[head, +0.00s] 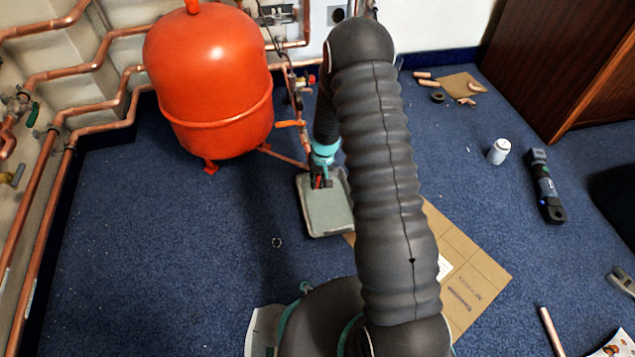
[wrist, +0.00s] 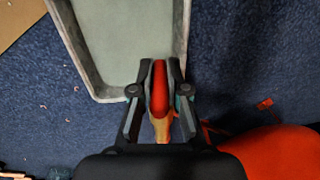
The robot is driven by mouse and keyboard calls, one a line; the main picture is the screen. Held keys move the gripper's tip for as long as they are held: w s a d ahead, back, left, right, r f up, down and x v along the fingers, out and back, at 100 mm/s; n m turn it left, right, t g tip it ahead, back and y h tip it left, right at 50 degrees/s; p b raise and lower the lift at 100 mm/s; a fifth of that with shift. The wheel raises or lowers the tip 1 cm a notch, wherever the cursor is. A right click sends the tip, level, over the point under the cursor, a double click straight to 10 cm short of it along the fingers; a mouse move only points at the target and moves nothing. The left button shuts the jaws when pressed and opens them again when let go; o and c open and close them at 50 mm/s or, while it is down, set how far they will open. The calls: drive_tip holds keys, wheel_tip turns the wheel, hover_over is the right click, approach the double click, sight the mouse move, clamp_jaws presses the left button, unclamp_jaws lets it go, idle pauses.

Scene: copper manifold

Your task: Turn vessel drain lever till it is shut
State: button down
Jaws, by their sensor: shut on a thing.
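The vessel is a large orange-red tank (head: 210,85) in the head view; part of it shows at the lower right of the wrist view (wrist: 275,152). A red lever (wrist: 159,92) with a brass-coloured part (wrist: 160,130) at its base lies between my gripper's fingers (wrist: 159,68). The two fingers are closed on its sides.
The grey tray (head: 328,222) lies on the blue carpet under the gripper and also shows in the wrist view (wrist: 82,52). Copper pipes (head: 100,105) run along the left wall. An orange handle (head: 290,123) sits near the pipework. Flat cardboard (head: 475,265) lies right of my arm.

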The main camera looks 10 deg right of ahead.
drive_tip(key=y+b, duration=0.1)
drive_tip(key=y, duration=0.3)
drive_tip(key=shift+d, duration=0.1)
drive_tip(key=y, duration=0.8)
drive_tip(key=shift+y, duration=0.3)
drive_tip(key=y, duration=0.4)
drive_tip(key=shift+r+y, duration=0.1)
drive_tip(key=shift+y, duration=0.2)
drive_tip(key=c, duration=1.2)
unclamp_jaws()
drive_tip(key=d, duration=1.1)
drive_tip(key=shift+d+f, duration=0.35)
